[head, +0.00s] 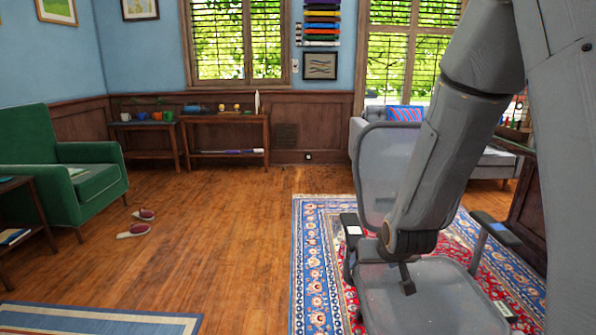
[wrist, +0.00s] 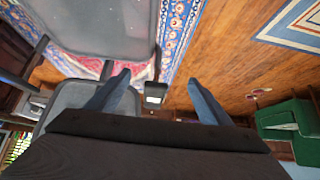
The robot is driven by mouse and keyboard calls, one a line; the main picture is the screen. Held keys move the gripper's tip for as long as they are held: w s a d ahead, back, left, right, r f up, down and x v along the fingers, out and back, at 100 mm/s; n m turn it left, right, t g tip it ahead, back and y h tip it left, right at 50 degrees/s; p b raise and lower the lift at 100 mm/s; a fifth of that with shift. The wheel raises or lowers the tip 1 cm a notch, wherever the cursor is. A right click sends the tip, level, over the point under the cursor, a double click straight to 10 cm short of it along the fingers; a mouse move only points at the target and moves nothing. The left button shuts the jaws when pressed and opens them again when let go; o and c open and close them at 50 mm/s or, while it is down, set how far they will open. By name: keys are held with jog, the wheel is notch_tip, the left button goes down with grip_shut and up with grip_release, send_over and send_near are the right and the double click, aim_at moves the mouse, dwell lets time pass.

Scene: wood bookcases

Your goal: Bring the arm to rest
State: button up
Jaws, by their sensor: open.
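My arm (head: 440,165) hangs down from the upper right in the head view, in front of a grey office chair (head: 385,165). In the wrist view my gripper (wrist: 159,78) shows two blue-grey fingers spread apart with nothing between them. The chair's grey seat (wrist: 95,25) and one armrest pad (wrist: 155,90) appear beyond the fingers there, in an upside-down picture. In the head view I cannot clearly make out the fingers. Whether any part of the arm touches the chair cannot be told.
The chair stands on a red and blue patterned rug (head: 312,255). A green armchair (head: 90,185) is at the left, with two red and white shoes (head: 133,231) on the floor nearby. Wooden shelves (head: 225,118) and a grey sofa (head: 490,160) stand behind. The wooden floor (head: 220,210) between is clear.

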jog(key=s+r+g, duration=0.2)
jog(key=s, duration=0.6)
jog(key=s+r+g, duration=0.2)
jog(key=s+g, duration=0.1)
jog(key=s, duration=0.6)
jog(key=s+a+r+n+g+p, duration=0.1)
jog(key=s+a+r+n+g, duration=0.15)
jog(key=s+a+r, duration=0.7)
jog(key=s+d+r+m+p, duration=0.1)
jog(key=d+r+p, duration=0.3)
jog(key=d+p, duration=0.5)
jog(key=m+p, duration=0.1)
jog(key=p, duration=0.3)
jog(key=shift+r+p, duration=0.15)
jog(key=shift+p, duration=0.15)
jog(key=shift+s+d+m, duration=0.1)
jog(key=shift+m, duration=0.15)
